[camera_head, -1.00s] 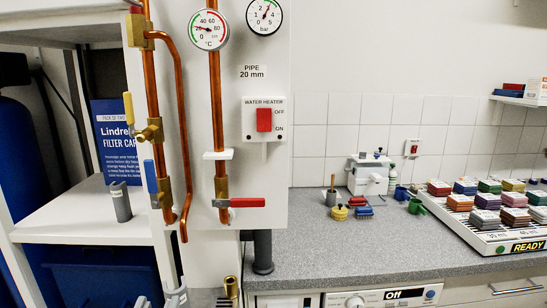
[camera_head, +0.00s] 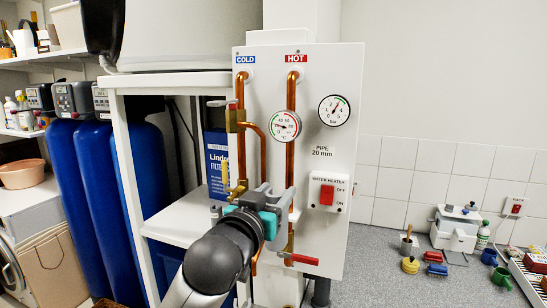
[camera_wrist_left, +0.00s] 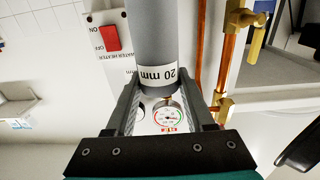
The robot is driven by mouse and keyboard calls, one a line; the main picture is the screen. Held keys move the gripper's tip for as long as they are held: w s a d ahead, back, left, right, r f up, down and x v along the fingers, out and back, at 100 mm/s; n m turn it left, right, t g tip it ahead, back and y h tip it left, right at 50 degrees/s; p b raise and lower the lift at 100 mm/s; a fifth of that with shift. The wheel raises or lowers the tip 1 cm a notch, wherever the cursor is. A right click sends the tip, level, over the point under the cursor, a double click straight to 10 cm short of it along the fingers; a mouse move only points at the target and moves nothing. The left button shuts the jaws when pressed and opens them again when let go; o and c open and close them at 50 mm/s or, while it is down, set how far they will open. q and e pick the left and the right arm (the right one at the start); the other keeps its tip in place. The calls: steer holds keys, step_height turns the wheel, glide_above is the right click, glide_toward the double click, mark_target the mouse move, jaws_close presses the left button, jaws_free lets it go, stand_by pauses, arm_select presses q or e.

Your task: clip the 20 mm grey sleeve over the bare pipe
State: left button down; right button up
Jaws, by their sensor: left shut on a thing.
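The grey sleeve (camera_wrist_left: 165,40), marked 20 mm, is between the fingers of my left gripper (camera_wrist_left: 168,98) in the left wrist view. My left gripper (camera_head: 277,200) is shut on it, in front of the hot copper pipe in the head view. That bare pipe (camera_head: 291,100) runs down the white panel beside the PIPE 20 mm label. The gripper covers part of its lower stretch. In the wrist view the sleeve hides the pipe behind it, so I cannot tell whether they touch. My right gripper is not in view.
The cold copper pipe (camera_head: 241,150) with valves stands close left. A thermometer (camera_head: 285,126) sits above the gripper, the heater switch (camera_head: 327,195) is to the right, and a red valve handle (camera_head: 300,259) is below. A white shelf (camera_head: 185,222) lies left; the worktop (camera_head: 375,265) is right.

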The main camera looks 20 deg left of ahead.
mark_target(289, 164)
arm_select(q)
steer(key=shift+w+a+r, duration=0.15)
steer(key=shift+r, duration=0.45)
steer(key=shift+w+a+r, duration=0.1)
steer(key=shift+w+r, duration=0.05)
steer(key=shift+r, duration=0.4)
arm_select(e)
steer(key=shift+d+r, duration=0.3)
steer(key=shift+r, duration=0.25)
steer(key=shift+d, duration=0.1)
arm_select(q)
steer(key=shift+p, duration=0.3)
steer(key=shift+w+d+p, duration=0.15)
steer(key=shift+w+p, duration=0.4)
steer(key=shift+w, duration=2.3)
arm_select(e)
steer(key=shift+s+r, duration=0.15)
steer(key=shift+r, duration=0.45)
arm_select(q)
steer(key=shift+w+p, duration=0.2)
steer(key=shift+p, duration=0.4)
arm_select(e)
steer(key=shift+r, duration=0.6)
arm_select(q)
steer(key=shift+w, duration=1.65)
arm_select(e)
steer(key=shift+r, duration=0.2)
